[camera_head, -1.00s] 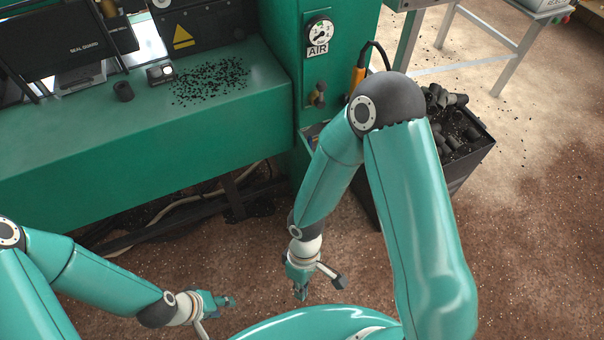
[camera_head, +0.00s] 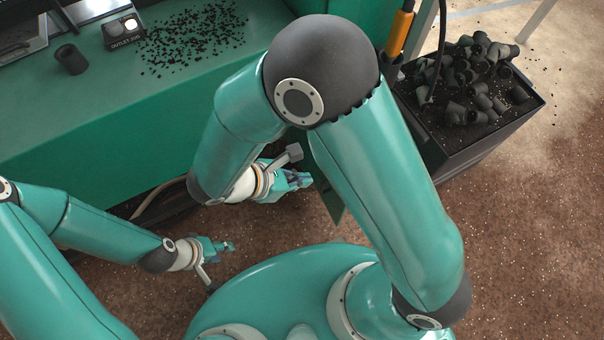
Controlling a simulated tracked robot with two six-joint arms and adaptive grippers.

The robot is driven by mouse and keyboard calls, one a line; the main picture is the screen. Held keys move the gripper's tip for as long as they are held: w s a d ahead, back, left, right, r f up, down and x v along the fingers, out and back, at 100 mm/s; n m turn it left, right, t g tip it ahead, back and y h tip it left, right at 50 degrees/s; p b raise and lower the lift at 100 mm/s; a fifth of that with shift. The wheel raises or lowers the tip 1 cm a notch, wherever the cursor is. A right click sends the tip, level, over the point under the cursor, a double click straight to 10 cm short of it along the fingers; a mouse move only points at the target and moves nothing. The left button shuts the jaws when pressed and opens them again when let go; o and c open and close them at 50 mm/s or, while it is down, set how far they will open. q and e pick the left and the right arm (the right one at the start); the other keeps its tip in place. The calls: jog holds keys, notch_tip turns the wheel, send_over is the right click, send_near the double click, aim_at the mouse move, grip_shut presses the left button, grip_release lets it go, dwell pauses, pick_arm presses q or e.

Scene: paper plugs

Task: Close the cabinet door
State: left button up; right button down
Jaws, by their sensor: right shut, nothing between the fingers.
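A narrow green panel (camera_head: 330,203), which looks like the cabinet door, shows between my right gripper and my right upper arm. Most of it is hidden behind my arm, so I cannot tell how far it stands open. My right gripper (camera_head: 303,180) is shut and empty, with its tips pointing right, close to the panel's left face. I cannot tell whether they touch. My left gripper (camera_head: 229,246) is low on the left, over the brown floor and apart from the panel. Its fingers are too small to read.
A green bench (camera_head: 100,120) runs along the left, with black granules (camera_head: 195,38) and a dark plug (camera_head: 71,59) on it. A black bin (camera_head: 490,135) of dark pipe fittings stands at the right, with an orange-handled tool (camera_head: 400,30) beside it. Floor at lower right is clear.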

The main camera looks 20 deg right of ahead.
jog(key=d+f+b, duration=0.2)
jog(key=d+f, duration=0.3)
jog(key=d, duration=0.5)
jog(key=shift+f, duration=0.3)
jog(key=shift+w, duration=0.1)
